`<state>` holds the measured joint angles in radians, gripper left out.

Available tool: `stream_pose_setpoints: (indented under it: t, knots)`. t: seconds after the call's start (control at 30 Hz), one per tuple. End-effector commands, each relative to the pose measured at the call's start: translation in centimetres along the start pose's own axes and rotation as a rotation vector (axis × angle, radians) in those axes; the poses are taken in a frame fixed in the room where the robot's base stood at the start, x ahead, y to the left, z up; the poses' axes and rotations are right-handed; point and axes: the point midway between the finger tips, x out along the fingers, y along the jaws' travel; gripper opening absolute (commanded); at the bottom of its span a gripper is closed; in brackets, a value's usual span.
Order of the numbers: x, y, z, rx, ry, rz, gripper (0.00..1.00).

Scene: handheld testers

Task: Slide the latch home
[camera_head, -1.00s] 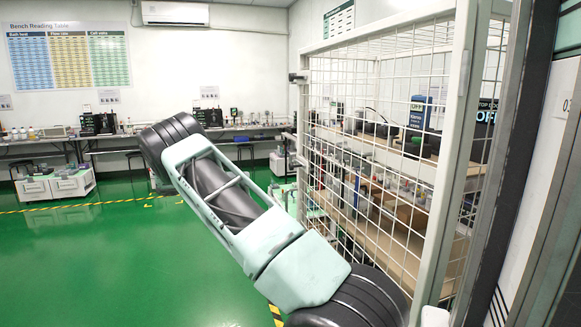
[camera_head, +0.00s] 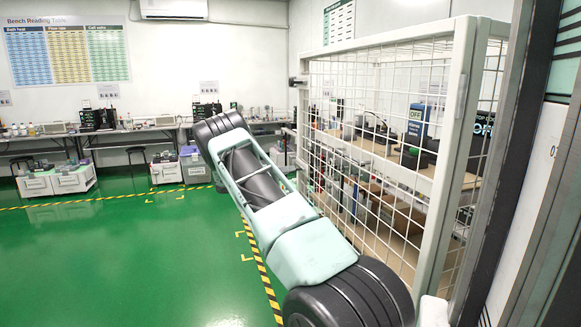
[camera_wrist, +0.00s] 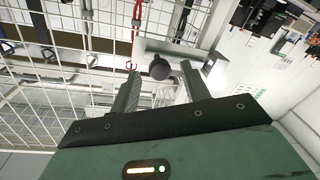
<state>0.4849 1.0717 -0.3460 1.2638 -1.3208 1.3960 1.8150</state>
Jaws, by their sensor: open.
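In the wrist view my gripper (camera_wrist: 160,82) is open, with its two grey fingers apart. A dark round knob (camera_wrist: 159,67) shows between the fingertips, with visible gaps to both fingers. The knob sits in front of a pale bar or plate (camera_wrist: 185,46) at the edge of the white mesh cage, which looks like the latch. I cannot tell how far the knob lies beyond the fingertips, or the bolt's position. In the head view the cage (camera_head: 380,160) stands on the right. My arm crosses in front of its left edge, and the gripper and knob cannot be made out there.
Mesh panels fill the left of the wrist view, and a red hook-like part (camera_wrist: 137,15) shows near the top. Behind the mesh in the head view is a bench (camera_head: 385,150) with equipment. A dark door frame (camera_head: 525,160) stands close at right. The green floor (camera_head: 130,260) at left is clear.

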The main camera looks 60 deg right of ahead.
Motion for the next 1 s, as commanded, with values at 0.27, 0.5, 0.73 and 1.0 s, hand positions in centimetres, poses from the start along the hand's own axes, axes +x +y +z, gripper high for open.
stream_pose_setpoints:
  t: [0.27,0.5,0.73,1.0]
  knots:
    - [2.5,0.0,0.0,0.001,-0.001,-0.001,0.46]
    - [2.6,0.0,0.0,0.001,0.0,-0.001,0.46]
    - [2.6,0.0,0.0,0.0,0.0,-0.001,0.0]
    - [2.6,-0.6,0.2,0.002,0.001,0.0,0.0]
